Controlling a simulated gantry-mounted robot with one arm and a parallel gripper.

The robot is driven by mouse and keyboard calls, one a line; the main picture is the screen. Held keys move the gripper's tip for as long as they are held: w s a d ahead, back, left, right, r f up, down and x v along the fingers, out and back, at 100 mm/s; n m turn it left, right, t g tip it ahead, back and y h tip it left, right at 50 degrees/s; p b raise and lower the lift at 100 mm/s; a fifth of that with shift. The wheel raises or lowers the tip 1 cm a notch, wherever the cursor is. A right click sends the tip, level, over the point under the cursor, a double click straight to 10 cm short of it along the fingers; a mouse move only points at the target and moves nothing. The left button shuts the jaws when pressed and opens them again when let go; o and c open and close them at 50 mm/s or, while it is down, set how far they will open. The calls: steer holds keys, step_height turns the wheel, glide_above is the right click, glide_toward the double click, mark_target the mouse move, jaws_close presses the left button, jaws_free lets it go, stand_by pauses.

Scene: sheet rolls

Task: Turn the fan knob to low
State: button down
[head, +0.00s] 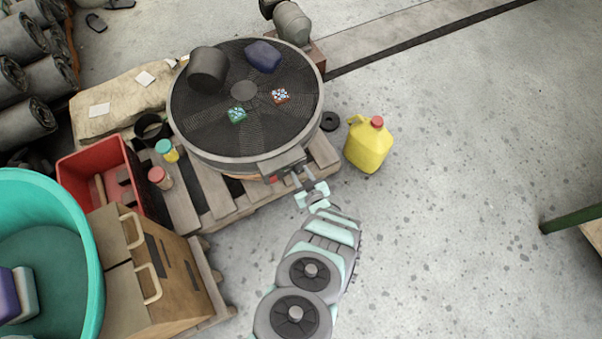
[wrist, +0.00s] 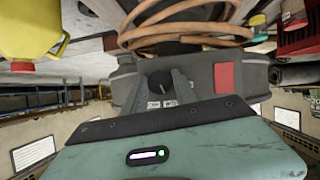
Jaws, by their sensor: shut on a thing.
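The round fan (head: 180,120) lies flat with its dark grille facing up on a wooden pallet. Its grey control box (head: 282,164) is on the near rim, and it fills the middle of the wrist view (wrist: 200,85) with a red patch at its right. The dark knob (wrist: 161,81) shows there, above small white labels too small to read. My gripper (head: 301,180) reaches the box from the near side. In the wrist view its grey fingers (wrist: 161,90) are shut on the knob, one on each side. The knob is hidden in the head view.
A dark cylinder (head: 207,68), a blue item (head: 263,56) and two small packets lie on the grille. A yellow jug (head: 369,146) stands right of the pallet (head: 217,198). A red crate (head: 82,165) and wooden box (head: 128,270) are left.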

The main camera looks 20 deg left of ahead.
steer(key=c, duration=1)
jaws_free()
steer(key=p+v, duration=0.5)
steer(key=v, duration=0.6)
steer(key=shift+w, duration=0.15)
